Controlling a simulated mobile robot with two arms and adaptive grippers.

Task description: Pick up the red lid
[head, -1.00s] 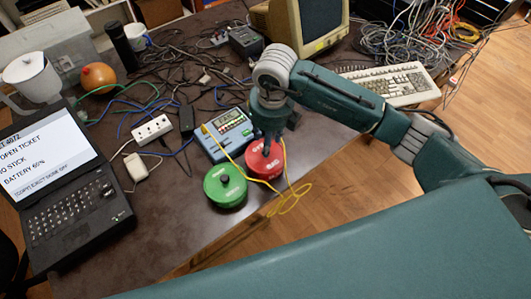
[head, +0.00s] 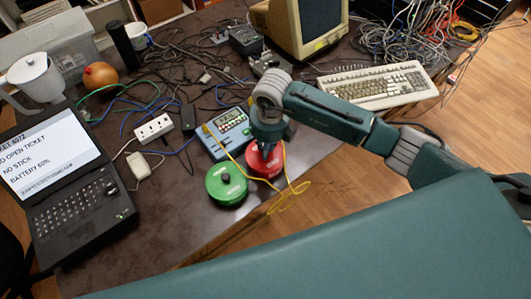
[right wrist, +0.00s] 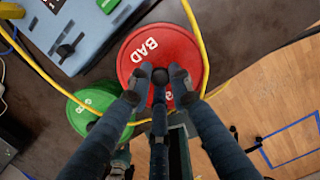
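The red lid (head: 270,167), round and marked "BAD" in white, lies flat near the table's front edge. In the right wrist view the red lid (right wrist: 186,45) fills the middle. My right gripper (head: 266,150) comes down on it from above. In the right wrist view its fingertips (right wrist: 161,76) close in around the lid's small dark knob, which they partly hide. They appear to touch it. The lid rests level, not visibly lifted. My left gripper is out of view.
A green lid (head: 226,187) sits close at the left. A yellow cable (head: 289,188) loops beside the red lid. A blue meter (head: 229,133) stands just behind. A laptop (head: 75,190), power strip (head: 153,129), keyboard (head: 375,86) and monitor (head: 305,28) surround them.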

